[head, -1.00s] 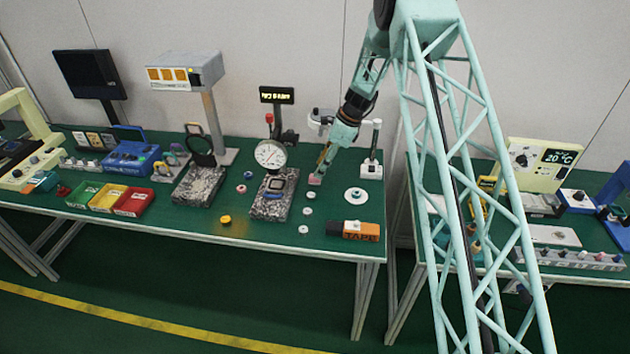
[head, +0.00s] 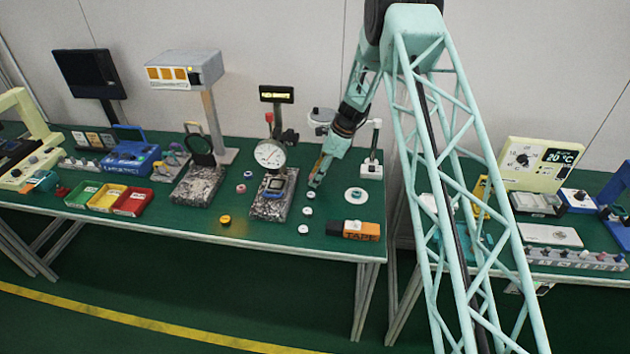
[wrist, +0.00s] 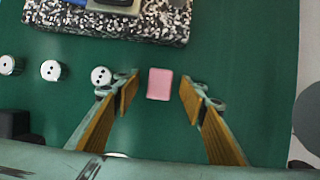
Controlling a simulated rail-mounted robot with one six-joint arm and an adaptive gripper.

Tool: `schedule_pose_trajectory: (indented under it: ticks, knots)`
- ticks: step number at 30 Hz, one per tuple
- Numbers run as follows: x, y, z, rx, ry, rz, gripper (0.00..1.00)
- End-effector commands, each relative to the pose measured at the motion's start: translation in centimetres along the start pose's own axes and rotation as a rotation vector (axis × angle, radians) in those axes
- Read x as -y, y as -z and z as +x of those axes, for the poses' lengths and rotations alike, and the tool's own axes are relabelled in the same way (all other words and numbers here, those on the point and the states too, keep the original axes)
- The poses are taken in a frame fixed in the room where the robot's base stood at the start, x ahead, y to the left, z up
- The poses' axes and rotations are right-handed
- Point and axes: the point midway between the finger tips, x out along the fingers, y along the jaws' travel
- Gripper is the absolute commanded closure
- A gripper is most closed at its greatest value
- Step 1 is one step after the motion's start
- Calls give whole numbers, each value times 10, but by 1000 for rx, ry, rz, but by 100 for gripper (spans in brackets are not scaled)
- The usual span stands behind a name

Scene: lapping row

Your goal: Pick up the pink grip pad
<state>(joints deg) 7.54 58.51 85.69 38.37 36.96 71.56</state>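The pink grip pad (wrist: 160,84) is a small rounded block lying on the green bench top. In the wrist view it lies in the gap between the two orange-padded fingers of my gripper (wrist: 160,91), with bare green showing on both sides of it. My gripper is open and the fingers do not appear to touch the pad. In the head view my gripper (head: 316,181) is low over the bench, right of the dial gauge stand; the pad cannot be made out there and seems hidden by the fingers.
The speckled granite base (head: 270,206) of the dial gauge (head: 270,154) stands close on the left. Small round weights (wrist: 51,70) lie near the left finger. A white disc (head: 356,196), a white stand (head: 371,170) and an orange tape box (head: 354,230) are to the right.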

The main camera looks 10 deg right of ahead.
Motion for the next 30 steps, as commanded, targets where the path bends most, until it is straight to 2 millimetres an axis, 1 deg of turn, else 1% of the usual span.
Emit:
schedule_pose_trajectory:
  ticks: [15, 23, 24, 30]
  knots:
    - [0, 0, 0, 0, 0, 0, 61]
    - [0, 0, 0, 0, 0, 0, 85]
    - [0, 0, 0, 0, 0, 0, 86]
    - [0, 0, 0, 0, 0, 0, 87]
